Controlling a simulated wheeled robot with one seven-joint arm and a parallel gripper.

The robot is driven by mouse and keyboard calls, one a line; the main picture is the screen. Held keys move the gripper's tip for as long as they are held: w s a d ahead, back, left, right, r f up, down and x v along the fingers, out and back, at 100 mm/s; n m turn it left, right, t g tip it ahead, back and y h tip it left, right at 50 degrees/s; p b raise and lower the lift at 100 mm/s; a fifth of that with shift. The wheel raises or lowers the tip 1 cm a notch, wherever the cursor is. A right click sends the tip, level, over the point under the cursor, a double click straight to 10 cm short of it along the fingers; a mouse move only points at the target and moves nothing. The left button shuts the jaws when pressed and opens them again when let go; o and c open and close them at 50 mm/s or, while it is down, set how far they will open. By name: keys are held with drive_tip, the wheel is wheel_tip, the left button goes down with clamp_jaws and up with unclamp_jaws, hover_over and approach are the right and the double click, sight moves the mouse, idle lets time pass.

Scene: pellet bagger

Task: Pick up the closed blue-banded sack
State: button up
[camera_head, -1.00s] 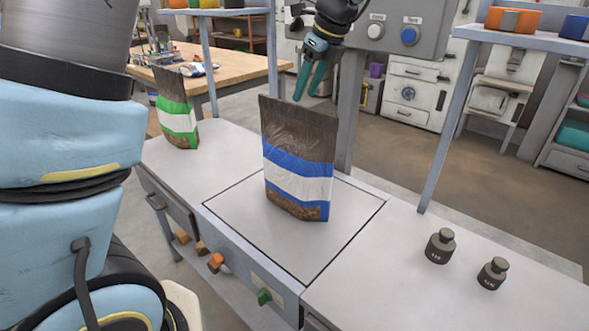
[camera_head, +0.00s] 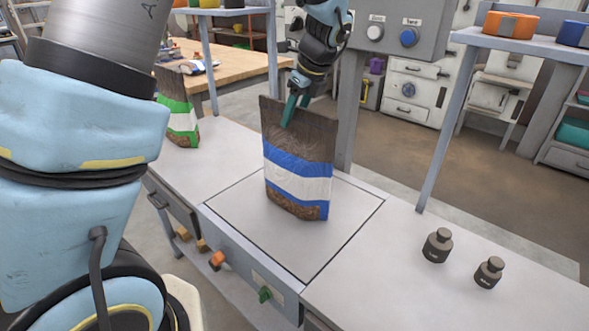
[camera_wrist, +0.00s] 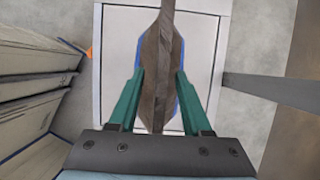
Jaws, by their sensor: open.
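The blue-banded sack (camera_head: 298,178) stands upright on the square scale plate (camera_head: 345,215) in the head view. It is brown with blue and white bands, and its top looks flat and closed. My gripper (camera_head: 293,110) is at the upper part of the sack, pointing down. In the wrist view my gripper (camera_wrist: 159,95) is open, with one green finger on each side of the sack (camera_wrist: 160,70). The sack's top edge runs between the fingers. I cannot tell whether either finger touches it.
A green-banded sack (camera_head: 178,110) stands to the left on the same bench. Two dark weights (camera_head: 437,245) (camera_head: 489,272) stand on the right.

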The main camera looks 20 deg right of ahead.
drive_tip(key=shift+f, duration=0.25)
idle(0.3)
drive_tip(key=shift+c, duration=0.4)
clamp_jaws()
idle(1.0)
